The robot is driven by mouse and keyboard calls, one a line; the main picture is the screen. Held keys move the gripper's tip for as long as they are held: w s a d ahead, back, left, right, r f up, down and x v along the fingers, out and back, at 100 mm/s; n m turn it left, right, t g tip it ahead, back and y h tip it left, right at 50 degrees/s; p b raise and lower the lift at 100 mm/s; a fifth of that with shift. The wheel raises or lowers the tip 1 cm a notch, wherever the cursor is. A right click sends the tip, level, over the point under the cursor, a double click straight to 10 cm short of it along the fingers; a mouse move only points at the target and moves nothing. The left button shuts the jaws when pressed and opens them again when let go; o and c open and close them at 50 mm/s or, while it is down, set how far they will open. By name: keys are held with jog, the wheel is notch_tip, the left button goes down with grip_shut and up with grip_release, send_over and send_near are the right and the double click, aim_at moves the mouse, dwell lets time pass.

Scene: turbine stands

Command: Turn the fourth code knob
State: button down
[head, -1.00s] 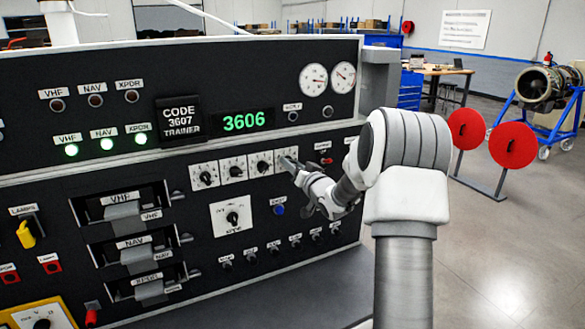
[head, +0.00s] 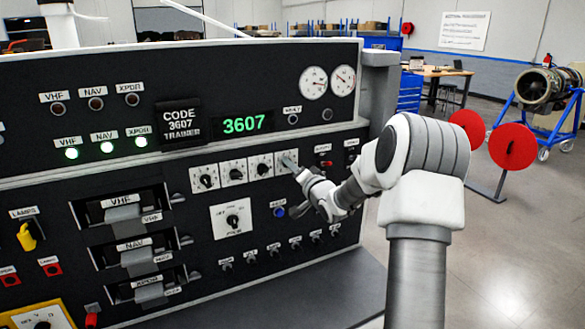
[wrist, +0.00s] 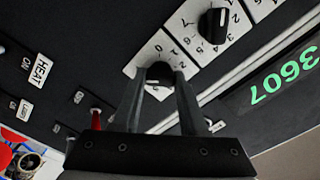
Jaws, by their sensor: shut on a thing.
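The fourth code knob (wrist: 160,72) is a black round knob on a white numbered plate. It sits between the two fingers of my gripper (wrist: 160,82) in the wrist view, and the fingers are shut on it. In the head view my gripper (head: 291,165) covers most of this knob at the right end of the row. The three other code knobs, such as the third one (head: 262,168), stand to its left. The green display (head: 243,124) reads 3607. The placard (head: 181,122) reads CODE 3607 TRAINER.
A red switch (wrist: 96,118) stands close beside my fingers in the wrist view. A blue button (head: 279,211) and a row of small black knobs (head: 274,249) lie below. Two round gauges (head: 314,83) are above. Open floor lies to the right.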

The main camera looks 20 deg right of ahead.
jog(key=shift+f, duration=0.1)
jog(key=shift+c, duration=2.2)
grip_release()
jog(key=s+b, duration=0.2)
jog(key=s, duration=1.5)
jog(key=shift+s+d, duration=0.25)
